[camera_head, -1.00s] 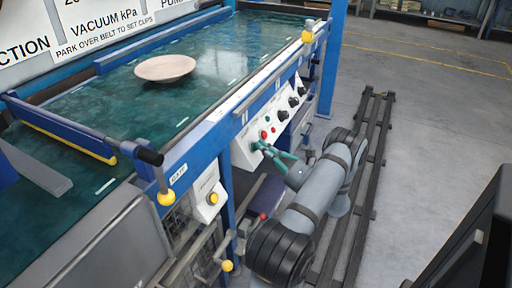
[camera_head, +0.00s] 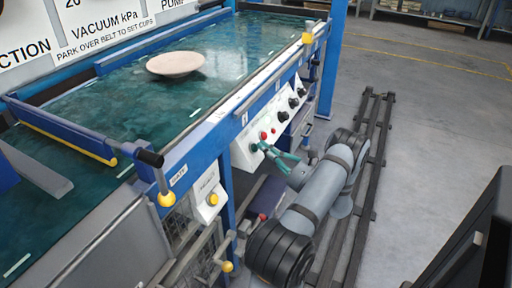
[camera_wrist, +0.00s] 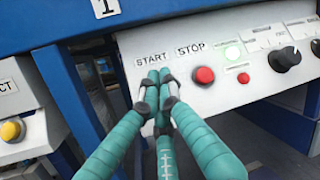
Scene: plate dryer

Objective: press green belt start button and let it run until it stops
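The control panel (camera_head: 246,155) is on the near side of the machine. In the wrist view my gripper (camera_wrist: 158,78) has its teal fingers together, with the tips at the panel just below the START label (camera_wrist: 151,59). The start button is hidden behind the tips, so contact cannot be told. The red STOP button (camera_wrist: 203,75) is just right of the fingers. A pale green lamp (camera_wrist: 232,52) looks lit. The green belt (camera_head: 110,110) carries a pale round plate (camera_head: 175,64). My gripper also shows at the panel in the head view (camera_head: 264,149).
Black knobs (camera_wrist: 285,59) are farther right on the panel. A yellow button (camera_head: 212,199) sits on a separate box to the left. A blue frame post (camera_head: 227,200) stands between them. Open floor (camera_head: 430,110) lies to the right.

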